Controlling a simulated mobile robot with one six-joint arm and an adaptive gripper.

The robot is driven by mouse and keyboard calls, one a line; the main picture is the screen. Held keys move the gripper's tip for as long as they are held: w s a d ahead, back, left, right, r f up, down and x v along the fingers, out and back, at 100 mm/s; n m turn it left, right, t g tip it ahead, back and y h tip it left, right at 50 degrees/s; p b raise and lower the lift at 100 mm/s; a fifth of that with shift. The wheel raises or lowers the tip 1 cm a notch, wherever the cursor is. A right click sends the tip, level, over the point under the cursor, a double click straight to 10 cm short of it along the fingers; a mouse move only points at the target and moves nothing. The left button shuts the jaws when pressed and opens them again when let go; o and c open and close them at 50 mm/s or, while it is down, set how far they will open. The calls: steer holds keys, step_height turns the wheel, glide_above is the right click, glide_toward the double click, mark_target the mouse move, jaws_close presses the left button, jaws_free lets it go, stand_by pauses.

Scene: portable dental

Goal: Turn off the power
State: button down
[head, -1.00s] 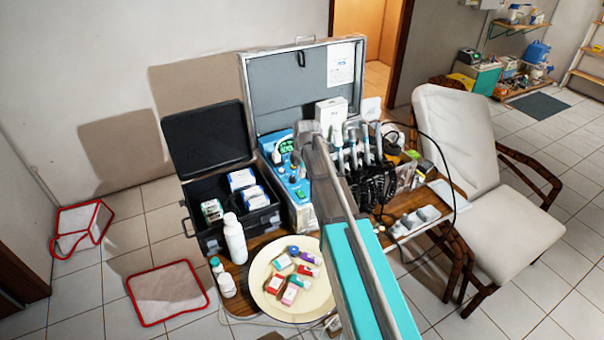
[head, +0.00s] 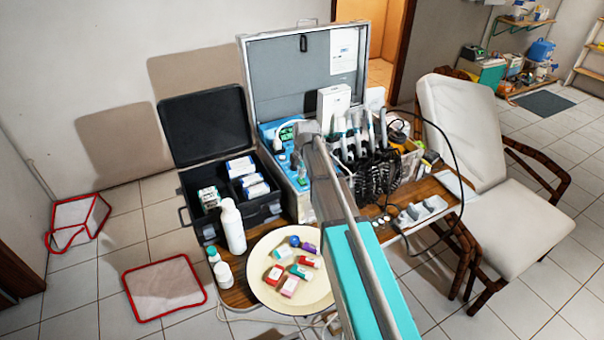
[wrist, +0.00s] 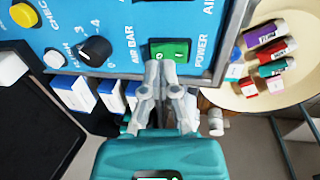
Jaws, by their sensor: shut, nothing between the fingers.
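The power switch (wrist: 178,49) is a green rocker beside the word POWER on the blue control panel (wrist: 118,42). My gripper (wrist: 160,66) is shut and empty, its fingertips together at the near edge of the switch and overlapping it in the wrist view. I cannot tell whether they touch it. In the head view the blue panel (head: 267,133) stands in the open grey case (head: 290,85). There my arm hides the switch and the gripper.
A black dial (wrist: 96,49) and a yellow button (wrist: 23,14) sit left of the switch. A round cream tray (head: 262,290) with several small boxes lies in front. A black case (head: 205,130), a white bottle (head: 232,226) and handpieces crowd the table.

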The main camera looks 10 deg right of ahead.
steer(key=shift+w+f+b, duration=0.1)
steer(key=shift+f+b, duration=0.25)
steer(key=shift+f, duration=0.2)
